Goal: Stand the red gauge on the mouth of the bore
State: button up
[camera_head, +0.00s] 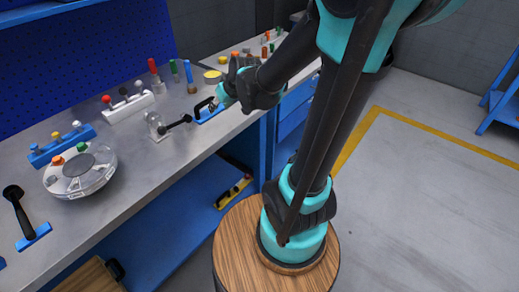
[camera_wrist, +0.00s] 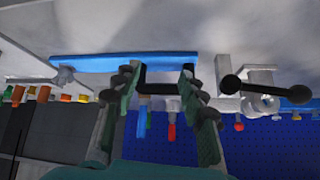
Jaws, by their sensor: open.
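A red-topped upright stick (camera_head: 153,68), which looks like the red gauge, stands at the back of the bench. A red tip (camera_wrist: 171,131) shows beyond my fingers in the wrist view, probably the same piece. My gripper (camera_head: 217,103) is open, low over the bench at a black handle on a blue base (camera_head: 208,114). In the wrist view my two fingers (camera_wrist: 157,80) are apart, with the black handle seen between them; contact cannot be told. I cannot make out the bore's mouth for certain.
Green (camera_head: 174,70) and blue (camera_head: 189,76) sticks stand near the red one. A black ball-ended lever (camera_head: 176,124) is left of my gripper. A round grey housing (camera_head: 81,170) and a white knobbed block (camera_head: 128,105) stand farther left. A yellow disc (camera_head: 212,75) lies behind.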

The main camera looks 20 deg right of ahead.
jog(key=s+d+f+m+g+h, duration=0.1)
jog(key=s+d+f, duration=0.3)
jog(key=s, duration=0.5)
jog(key=s+d+f+m+g+h, duration=0.2)
jog(key=s+d+f, duration=0.2)
jog(key=s, duration=0.4)
jog(key=shift+s+d, duration=0.35)
jog(key=shift+d, duration=0.35)
